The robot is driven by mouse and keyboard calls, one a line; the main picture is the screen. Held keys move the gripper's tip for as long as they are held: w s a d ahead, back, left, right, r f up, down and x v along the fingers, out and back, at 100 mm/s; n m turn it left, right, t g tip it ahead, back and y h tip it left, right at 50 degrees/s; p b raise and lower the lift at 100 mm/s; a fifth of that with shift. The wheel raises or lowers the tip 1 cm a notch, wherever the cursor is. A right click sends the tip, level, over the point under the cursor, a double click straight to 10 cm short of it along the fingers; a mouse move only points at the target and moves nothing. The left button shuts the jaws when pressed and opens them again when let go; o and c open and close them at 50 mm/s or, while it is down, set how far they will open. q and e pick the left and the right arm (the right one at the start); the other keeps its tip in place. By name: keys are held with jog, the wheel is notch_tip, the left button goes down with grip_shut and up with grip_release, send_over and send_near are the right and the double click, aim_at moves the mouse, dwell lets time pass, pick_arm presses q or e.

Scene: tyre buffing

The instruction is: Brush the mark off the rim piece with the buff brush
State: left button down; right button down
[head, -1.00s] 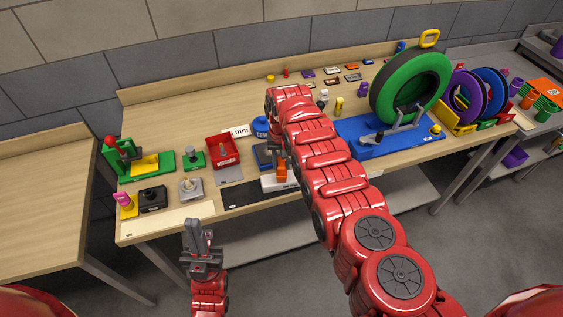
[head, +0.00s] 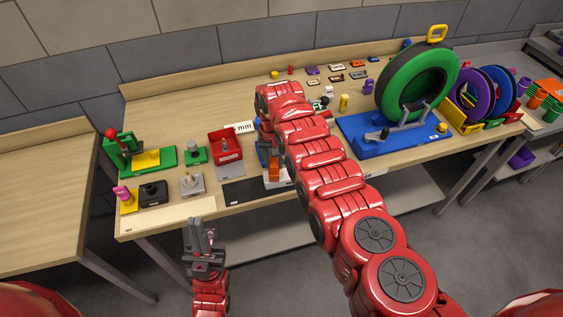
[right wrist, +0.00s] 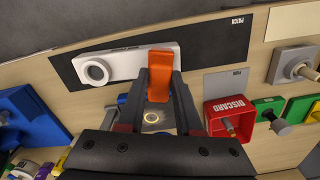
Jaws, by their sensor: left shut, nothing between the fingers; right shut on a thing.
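My right gripper (right wrist: 158,82) is shut on an orange piece, which I take for the handle of the buff brush (right wrist: 160,76). The orange handle also shows in the head view (head: 274,171), beside my right forearm. Its bristles are hidden. Below the fingers in the right wrist view, a pale surface with a bright yellowish ring (right wrist: 152,118) shows; it may be the rim piece with its mark, but I cannot tell for sure. Whether the brush touches it is also unclear. My left gripper (head: 196,228) is shut and empty, in front of the bench's front edge.
A white part with a round end (right wrist: 128,62) lies on a black mat (right wrist: 209,50). A red discard box (right wrist: 227,118) stands beside the work spot. A green tyre on a blue stand (head: 376,146) is to the right. Green fixtures (head: 195,156) are to the left.

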jog(key=shift+s+a, duration=0.1)
jog(key=shift+a, duration=0.2)
jog(key=shift+f, duration=0.15)
jog(key=shift+d, duration=0.45)
jog(key=shift+w+d+f+p, duration=0.15)
jog(key=shift+d+p, duration=0.1)
jog(key=shift+d, duration=0.55)
jog(key=shift+w+d+f+p, duration=0.1)
jog(key=shift+d+p, duration=0.15)
jog(key=shift+d, duration=0.55)
jog(key=shift+r, duration=0.1)
notch_tip(320, 180, up, 6)
jog(key=p, duration=0.4)
jog(key=shift+w, duration=0.2)
jog(key=shift+a+r, duration=0.1)
